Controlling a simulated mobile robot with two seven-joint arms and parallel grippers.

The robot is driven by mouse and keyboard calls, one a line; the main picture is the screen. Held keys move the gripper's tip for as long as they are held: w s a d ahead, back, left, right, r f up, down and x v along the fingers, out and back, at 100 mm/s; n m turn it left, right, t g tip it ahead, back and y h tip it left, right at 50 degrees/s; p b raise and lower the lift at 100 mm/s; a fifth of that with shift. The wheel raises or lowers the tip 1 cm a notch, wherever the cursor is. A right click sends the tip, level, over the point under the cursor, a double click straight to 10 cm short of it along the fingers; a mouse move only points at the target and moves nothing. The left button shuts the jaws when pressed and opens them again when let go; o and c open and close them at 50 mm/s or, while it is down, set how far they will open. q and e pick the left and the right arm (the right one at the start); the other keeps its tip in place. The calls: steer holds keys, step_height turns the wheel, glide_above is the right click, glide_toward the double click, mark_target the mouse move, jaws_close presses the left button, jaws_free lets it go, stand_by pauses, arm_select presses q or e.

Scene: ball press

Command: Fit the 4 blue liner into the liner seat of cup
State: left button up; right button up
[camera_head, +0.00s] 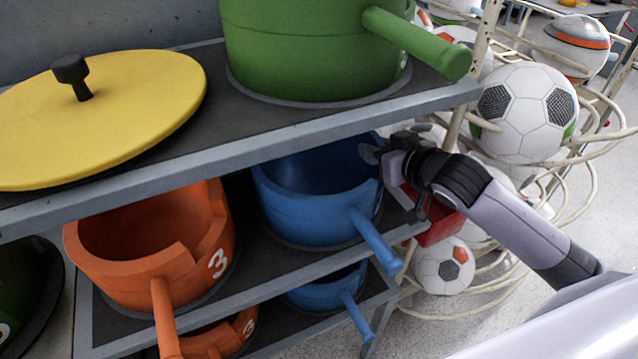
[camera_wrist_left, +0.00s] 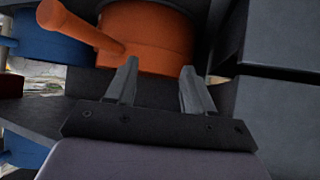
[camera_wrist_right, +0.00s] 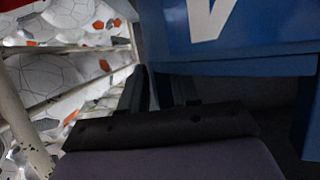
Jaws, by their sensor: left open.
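A blue cup (camera_head: 305,213) with a straight handle stands on the middle shelf. A second blue piece (camera_head: 325,293) with a handle shows partly on the shelf below. No separate liner can be made out. My right gripper (camera_head: 374,154) is at the right rim of the upper blue cup. In the right wrist view its fingers (camera_wrist_right: 160,88) are near a blue wall (camera_wrist_right: 250,40) with part of a white mark; whether they touch or hold it is unclear. My left gripper (camera_wrist_left: 158,85) is open and empty, facing an orange cup; it is outside the head view.
An orange cup (camera_head: 145,255) marked 3 stands left of the blue cup, another orange piece (camera_head: 225,335) below. The upper shelf holds a yellow lid (camera_head: 130,110) and a green pot (camera_head: 295,50). A wire rack of balls (camera_head: 525,110) stands close on the right.

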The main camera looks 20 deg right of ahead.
jaws_close()
stand_by(0.6)
stand_by(0.5)
steer(key=shift+r, duration=0.1)
